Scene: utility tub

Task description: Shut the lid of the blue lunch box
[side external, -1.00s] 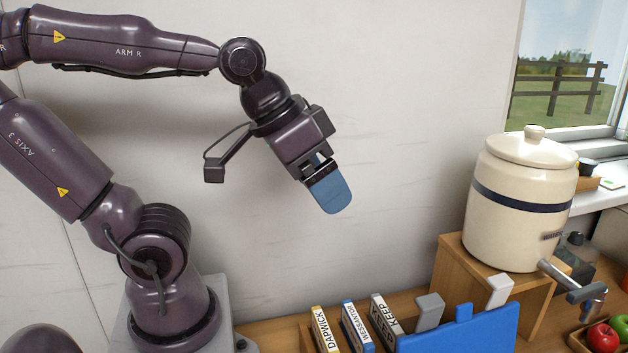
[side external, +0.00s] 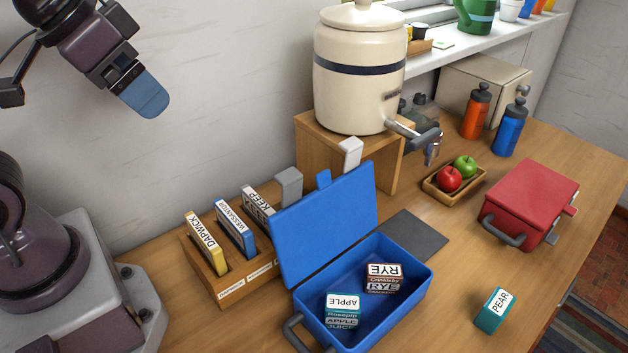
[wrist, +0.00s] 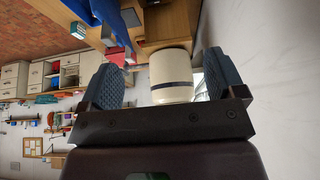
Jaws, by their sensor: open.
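The blue lunch box (side external: 415,306) sits open on the wooden counter in the side external view. Its lid (side external: 325,222) stands up at the back, tilted away from the box. Inside lie an apple juice carton (side external: 343,309) and a rye crackers pack (side external: 383,278). My gripper (side external: 148,95) is in the air at the upper left, well above and apart from the lunch box. In the wrist view its two blue fingers (wrist: 165,78) are spread with nothing between them. A blue shape at the top of the wrist view (wrist: 105,14) seems to be the lunch box.
A cream crock (side external: 358,75) stands on a wooden stand behind the lid. A wooden rack (side external: 235,287) with several labelled packs is left of the lid. A red box (side external: 530,200), a pear carton (side external: 491,311) and a fruit tray (side external: 440,193) are to the right.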

